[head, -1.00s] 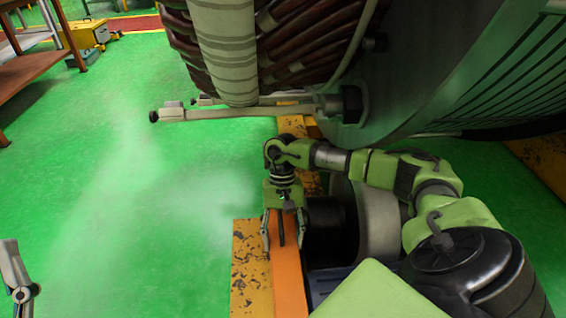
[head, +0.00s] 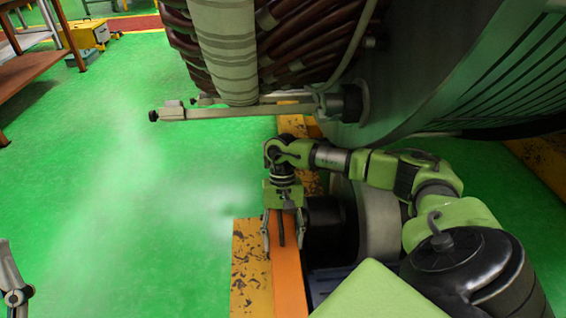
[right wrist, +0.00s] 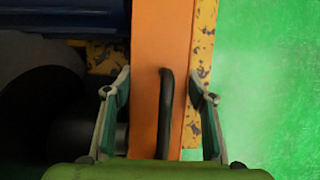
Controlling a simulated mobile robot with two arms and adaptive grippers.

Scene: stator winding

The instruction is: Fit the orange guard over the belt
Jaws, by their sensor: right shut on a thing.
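The orange guard (head: 288,285) is a long, narrow orange piece with a black handle (right wrist: 166,110) on top, beside a yellow, chipped frame beam (head: 250,265). I cannot make out the belt. Part of my left gripper (head: 14,285) shows at the lower left edge, far from the guard; its jaws are mostly out of frame.
A dark cylinder (head: 325,225) and a large grey wheel (head: 378,225) are right of the guard. The big stator with brown windings (head: 310,50) hangs above, with a grey bar (head: 220,112) jutting left. Green floor (head: 130,210) is clear on the left.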

